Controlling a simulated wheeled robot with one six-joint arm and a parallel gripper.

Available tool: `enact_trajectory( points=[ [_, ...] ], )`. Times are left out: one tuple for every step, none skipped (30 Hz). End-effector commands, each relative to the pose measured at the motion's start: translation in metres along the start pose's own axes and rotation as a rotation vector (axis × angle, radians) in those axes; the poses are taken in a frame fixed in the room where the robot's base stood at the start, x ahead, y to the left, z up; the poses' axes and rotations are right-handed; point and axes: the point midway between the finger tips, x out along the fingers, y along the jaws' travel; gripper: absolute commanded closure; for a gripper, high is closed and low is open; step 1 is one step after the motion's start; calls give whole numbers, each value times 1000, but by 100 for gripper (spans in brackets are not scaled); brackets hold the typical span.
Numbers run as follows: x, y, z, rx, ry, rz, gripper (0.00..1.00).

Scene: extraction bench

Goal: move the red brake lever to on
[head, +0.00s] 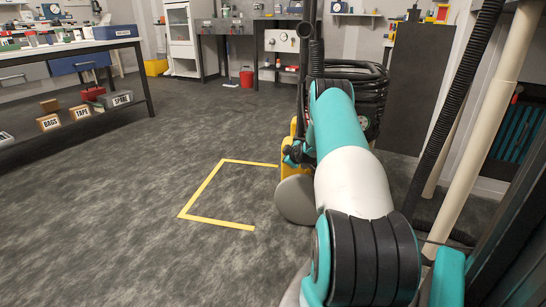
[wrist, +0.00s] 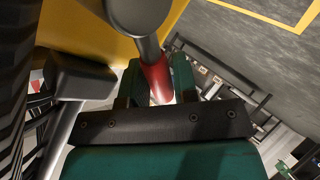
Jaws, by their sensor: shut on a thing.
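In the wrist view, the red brake lever (wrist: 157,83) shows as a red grip at the end of a grey rod. It lies between the two green fingers of my gripper (wrist: 157,86), which is shut on it. The rod runs up to a rounded grey part in front of a yellow body (wrist: 85,25). A yellow part (head: 294,130) also shows in the head view, just left of my arm. My arm hides the lever and most of my gripper there. I cannot see any on mark.
A black ribbed hose (wrist: 14,90) and a dark bar (wrist: 75,85) stand close at the left in the wrist view. In the head view, a coiled black hose (head: 367,97) hangs beyond my arm. The floor around the yellow outline (head: 200,190) is clear.

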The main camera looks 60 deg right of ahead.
Motion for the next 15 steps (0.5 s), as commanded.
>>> enact_trajectory(
  points=[
    [0,1,7,-5,-15,-1,100],
    [0,3,9,-7,-20,0,100],
    [0,4,11,-9,-25,1,100],
    [0,5,13,-11,-29,2,100],
    [0,5,14,-12,-31,2,100],
    [0,6,15,-13,-33,3,100],
    [0,6,15,-14,-35,3,100],
    [0,6,16,-14,-35,3,100],
    [0,6,16,-15,-36,4,100],
    [0,6,16,-15,-36,4,100],
    [0,6,16,-15,-36,4,100],
    [0,6,16,-16,-36,4,100],
    [0,6,16,-16,-36,4,100],
    [0,6,16,-16,-36,4,100],
    [0,6,16,-16,-36,4,100]
  ],
)
